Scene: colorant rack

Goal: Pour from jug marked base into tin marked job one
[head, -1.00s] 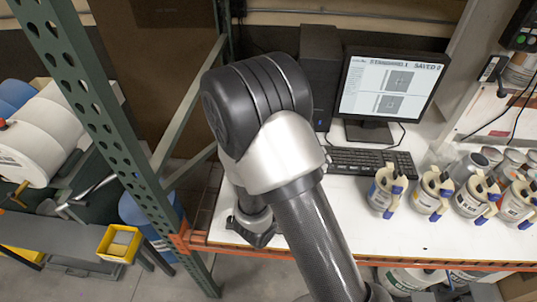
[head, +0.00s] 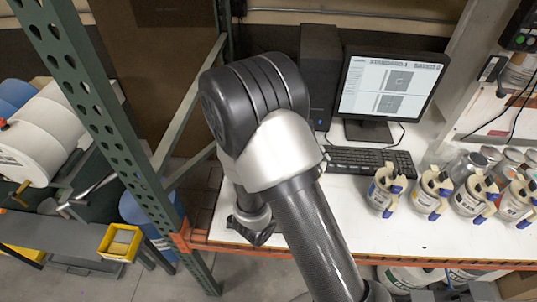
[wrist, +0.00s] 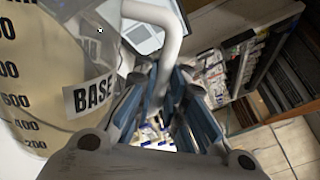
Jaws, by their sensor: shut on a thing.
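The jug marked BASE (wrist: 40,75) fills the left of the wrist view. It has black volume marks, a white label and a pale handle (wrist: 172,40). My gripper (wrist: 178,95) is shut on that handle, its blue-faced fingers on either side of it. The contents look cream coloured, but I cannot tell their exact level or the jug's tilt. My gripper and this jug do not show in the head view, where my arm blocks the middle. I cannot make out a tin marked job one in either view.
A green rack post (head: 90,100) stands at left, near a yellow bin (head: 120,242).

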